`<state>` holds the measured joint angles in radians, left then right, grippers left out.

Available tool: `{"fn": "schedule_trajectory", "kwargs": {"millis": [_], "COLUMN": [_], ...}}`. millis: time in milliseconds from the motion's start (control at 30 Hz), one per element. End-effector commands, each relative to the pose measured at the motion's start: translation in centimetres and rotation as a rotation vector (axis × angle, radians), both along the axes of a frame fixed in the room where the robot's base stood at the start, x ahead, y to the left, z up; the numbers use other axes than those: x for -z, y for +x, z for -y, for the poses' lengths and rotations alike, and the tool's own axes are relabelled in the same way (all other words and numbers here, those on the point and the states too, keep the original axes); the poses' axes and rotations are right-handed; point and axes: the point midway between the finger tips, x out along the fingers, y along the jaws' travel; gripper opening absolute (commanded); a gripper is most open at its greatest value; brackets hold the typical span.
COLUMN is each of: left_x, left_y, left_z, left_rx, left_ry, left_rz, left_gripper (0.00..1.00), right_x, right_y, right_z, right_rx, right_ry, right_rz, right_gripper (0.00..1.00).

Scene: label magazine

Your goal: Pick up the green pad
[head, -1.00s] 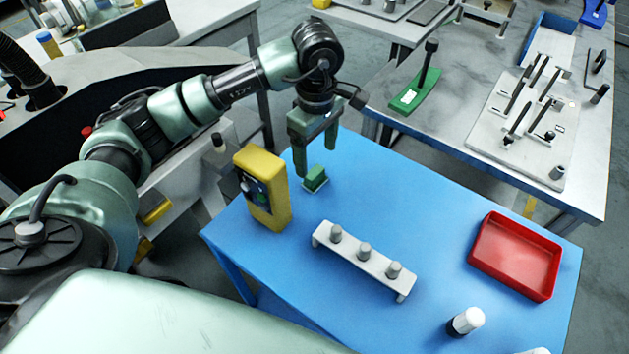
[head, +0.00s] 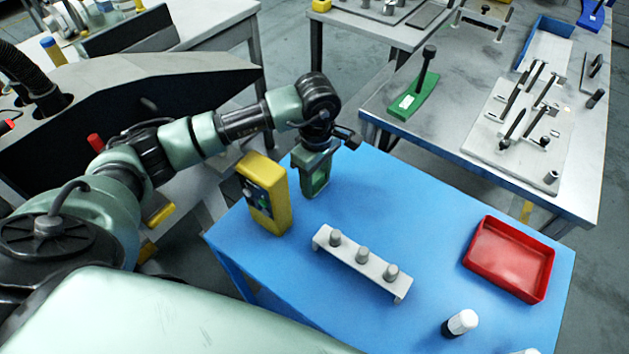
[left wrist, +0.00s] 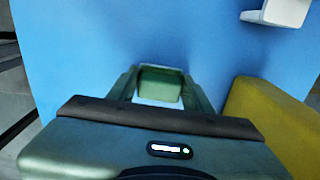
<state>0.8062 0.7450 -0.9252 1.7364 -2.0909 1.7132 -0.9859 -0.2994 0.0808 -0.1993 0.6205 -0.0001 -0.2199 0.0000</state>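The green pad (left wrist: 160,84) is a small block low over the blue table, between the fingers of my left gripper (left wrist: 160,92) in the left wrist view. In the head view the left gripper (head: 315,185) points down at the table's far left part, and the pad (head: 319,181) shows partly between its fingers. The fingers stand on both sides of the pad and look open, with hardly any gap. Contact with the pad is hard to make out. My right gripper is not in view.
A yellow box (head: 262,192) stands close beside the left gripper. A white rack with pegs (head: 350,265), a red tray (head: 512,258) and a white-and-black cylinder (head: 461,323) are on the blue table (head: 420,210). The table's middle is clear.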

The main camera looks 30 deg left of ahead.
Motion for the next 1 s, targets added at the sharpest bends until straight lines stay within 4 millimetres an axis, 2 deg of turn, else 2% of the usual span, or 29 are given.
{"fn": "schedule_trajectory", "kwargs": {"millis": [367,567,767,1000], "left_x": [-0.3,-2.1,-6.4,-13.2], "left_y": [0.1,0.2,0.2,0.2], "left_z": [0.0,0.0,0.0,0.0], "left_rx": [0.0,-0.001,0.0,0.001], "left_ry": [0.0,-0.001,0.0,-0.001], "left_rz": [0.002,0.005,0.008,0.008], "left_gripper": [0.1,0.1,0.1,0.1], "right_x": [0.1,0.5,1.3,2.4], "right_y": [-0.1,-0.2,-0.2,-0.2], "right_z": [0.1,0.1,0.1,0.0], "right_rx": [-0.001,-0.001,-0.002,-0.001], "right_ry": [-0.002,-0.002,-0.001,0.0], "right_rz": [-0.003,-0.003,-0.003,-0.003], "right_gripper": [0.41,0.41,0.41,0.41]}}
